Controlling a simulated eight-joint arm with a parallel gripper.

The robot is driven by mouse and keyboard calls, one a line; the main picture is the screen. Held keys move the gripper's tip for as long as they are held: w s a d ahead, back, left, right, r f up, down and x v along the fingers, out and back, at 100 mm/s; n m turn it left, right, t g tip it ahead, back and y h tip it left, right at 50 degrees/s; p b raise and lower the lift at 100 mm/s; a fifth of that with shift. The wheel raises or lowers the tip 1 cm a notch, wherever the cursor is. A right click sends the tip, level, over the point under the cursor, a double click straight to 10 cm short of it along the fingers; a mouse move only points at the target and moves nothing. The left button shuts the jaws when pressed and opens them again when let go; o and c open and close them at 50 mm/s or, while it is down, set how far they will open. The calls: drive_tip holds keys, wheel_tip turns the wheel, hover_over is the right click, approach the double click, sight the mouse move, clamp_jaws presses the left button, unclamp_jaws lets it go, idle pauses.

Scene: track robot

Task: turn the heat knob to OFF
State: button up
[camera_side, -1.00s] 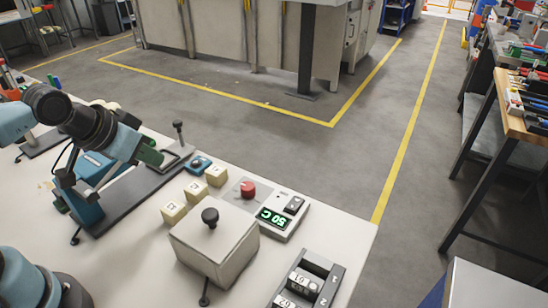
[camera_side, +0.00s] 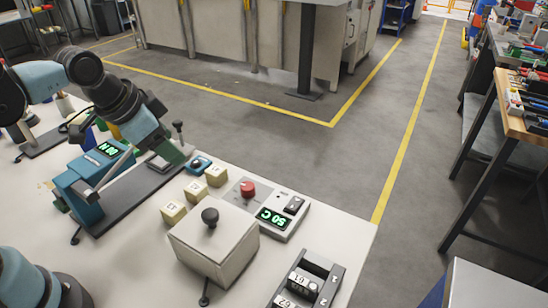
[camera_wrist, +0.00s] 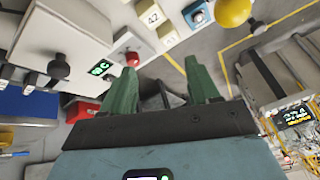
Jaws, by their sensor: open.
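A red knob (camera_side: 247,188) stands on a grey plate (camera_side: 236,196) on the white bench. I cannot read any OFF mark. My gripper (camera_side: 174,153) is above the bench, left of and beyond the red knob, apart from it. In the wrist view, my gripper (camera_wrist: 162,86) has two green fingers spread wide with nothing between them. The red knob (camera_wrist: 132,59) shows just beyond the left finger.
A grey box with a black ball-topped lever (camera_side: 210,217) stands in front. A teal unit (camera_side: 85,183) and an upright lever (camera_side: 178,130) are near my gripper.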

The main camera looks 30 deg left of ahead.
drive_tip(key=w+d+r+m+g, duration=0.1)
drive_tip(key=w+d+m+g, duration=0.2)
drive_tip(key=w+d+m, duration=0.45)
drive_tip(key=m+g, duration=0.2)
drive_tip(key=m, duration=0.7)
approach(247, 186)
drive_tip(key=f, duration=0.8)
drive_tip(key=shift+w+d+f, duration=0.1)
drive_tip(key=shift+w+f, duration=0.2)
drive_tip(key=shift+f, duration=0.05)
drive_tip(key=c, duration=1)
drive_tip(key=shift+c, duration=0.2)
